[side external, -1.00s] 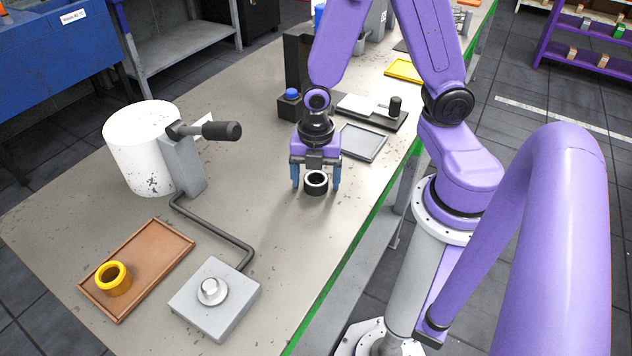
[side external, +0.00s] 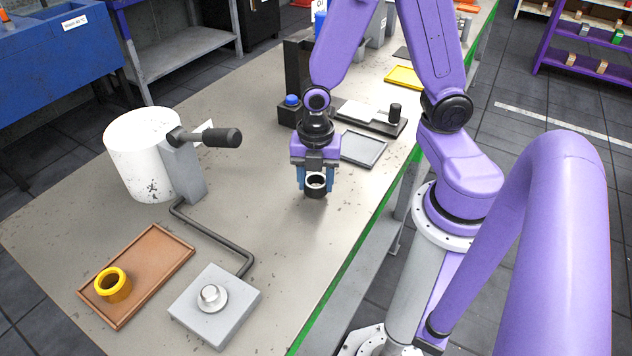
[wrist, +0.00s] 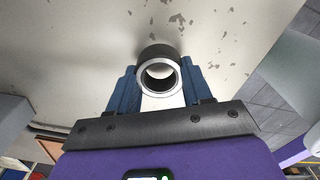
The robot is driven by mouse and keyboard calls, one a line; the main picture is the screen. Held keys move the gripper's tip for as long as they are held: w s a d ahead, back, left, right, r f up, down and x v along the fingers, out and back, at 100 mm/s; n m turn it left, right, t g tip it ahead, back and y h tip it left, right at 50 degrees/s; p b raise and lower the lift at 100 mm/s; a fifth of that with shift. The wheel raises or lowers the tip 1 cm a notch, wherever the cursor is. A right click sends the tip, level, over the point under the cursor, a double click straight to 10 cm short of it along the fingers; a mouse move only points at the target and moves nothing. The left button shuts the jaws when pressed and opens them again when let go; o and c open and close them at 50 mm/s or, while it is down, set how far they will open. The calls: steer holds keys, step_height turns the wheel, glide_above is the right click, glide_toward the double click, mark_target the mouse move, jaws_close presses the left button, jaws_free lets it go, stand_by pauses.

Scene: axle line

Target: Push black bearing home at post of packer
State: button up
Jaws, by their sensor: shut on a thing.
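The black bearing (side external: 315,190) is a short ring with a pale metal rim, near the middle of the bench in the side external view. My gripper (side external: 315,181) points down with its blue fingers shut on the bearing's sides. The wrist view shows the bearing (wrist: 160,57) between both fingers, its bore open towards the camera. I cannot tell whether it still touches the bench. The packer appears to be the white drum (side external: 145,155) with a black-handled lever, its pipe running to a grey block (side external: 232,284). A bare silver post (side external: 211,295) stands on that block.
A brown tray (side external: 160,262) holding a yellow ring (side external: 112,284) lies left of the grey block. A grey tray (side external: 363,148) and a black fixture with a blue button (side external: 291,101) stand behind my gripper. The bench between bearing and pipe is clear.

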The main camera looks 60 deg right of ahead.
steer(key=s+d+r, duration=0.1)
steer(key=s+r, duration=1.1)
steer(key=s, duration=0.2)
steer(key=n, duration=0.1)
glide_above(209, 292)
steer(key=shift+f, duration=0.3)
stand_by(0.3)
steer(key=shift+f, duration=2.85)
steer(key=shift+f, duration=1.75)
